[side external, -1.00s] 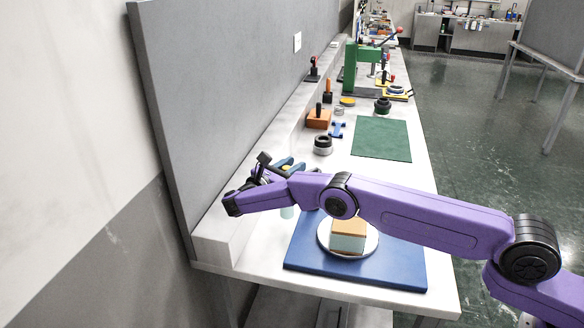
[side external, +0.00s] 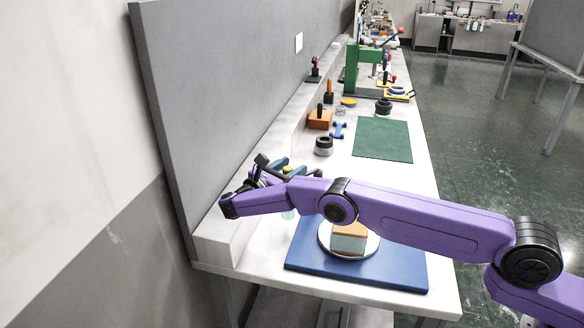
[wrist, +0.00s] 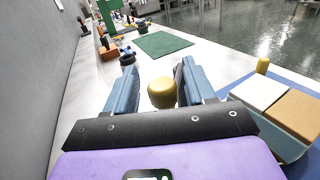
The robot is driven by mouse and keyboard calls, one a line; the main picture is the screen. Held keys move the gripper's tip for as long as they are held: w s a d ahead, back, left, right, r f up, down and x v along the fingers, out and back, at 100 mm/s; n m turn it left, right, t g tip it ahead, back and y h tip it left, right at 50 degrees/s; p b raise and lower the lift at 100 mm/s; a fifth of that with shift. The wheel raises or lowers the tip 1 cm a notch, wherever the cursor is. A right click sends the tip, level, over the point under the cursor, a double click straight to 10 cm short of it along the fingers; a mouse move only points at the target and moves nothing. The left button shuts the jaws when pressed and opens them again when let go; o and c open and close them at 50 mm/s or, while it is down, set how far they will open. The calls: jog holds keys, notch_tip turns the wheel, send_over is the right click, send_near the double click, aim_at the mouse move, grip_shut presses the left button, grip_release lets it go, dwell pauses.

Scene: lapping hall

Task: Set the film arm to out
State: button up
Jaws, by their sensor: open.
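My gripper (side external: 297,169) is over the near left part of the bench, beside the raised back ledge. In the wrist view its two blue fingers (wrist: 158,78) are apart. A rounded yellow top (wrist: 162,92) shows between them, with no clear contact. In the side view a yellow bit (side external: 287,171) shows at the fingers, and part of a pale green body (side external: 289,213) shows below my arm. I cannot tell whether these are one object. I cannot make out for certain which thing is the film arm.
A blue plate (side external: 397,271) bears a white disc and a tan-and-pale-green block (side external: 348,241), partly behind my arm. Farther along are a dark ring (side external: 324,146), an orange block (side external: 319,120), a green mat (side external: 383,139) and a green press (side external: 352,70). The grey wall panel (side external: 230,90) stands close at left.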

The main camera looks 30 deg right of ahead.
aim_at(284, 173)
jog(key=v, duration=0.4)
notch_tip(284, 173, up, 7)
dwell(0.6)
dwell(0.4)
jog(key=s+d+r+m+g+y, duration=0.1)
jog(key=s+d+r+m+y, duration=0.15)
jog(key=s+y, duration=1.1)
jog(key=s+d+f+m+g+y, duration=0.1)
jog(key=s+d+m, duration=0.1)
jog(key=s, duration=0.9)
jog(key=s+d+m+g+y, duration=0.1)
jog(key=s+d, duration=0.4)
jog(key=s, duration=0.6)
jog(key=s+d+f+m+g+y, duration=0.1)
jog(key=s+d+m+g+y, duration=0.1)
jog(key=s, duration=0.9)
jog(key=shift+s+d+f+m+g, duration=0.3)
jog(key=shift+d+m, duration=0.55)
jog(key=shift+d, duration=0.25)
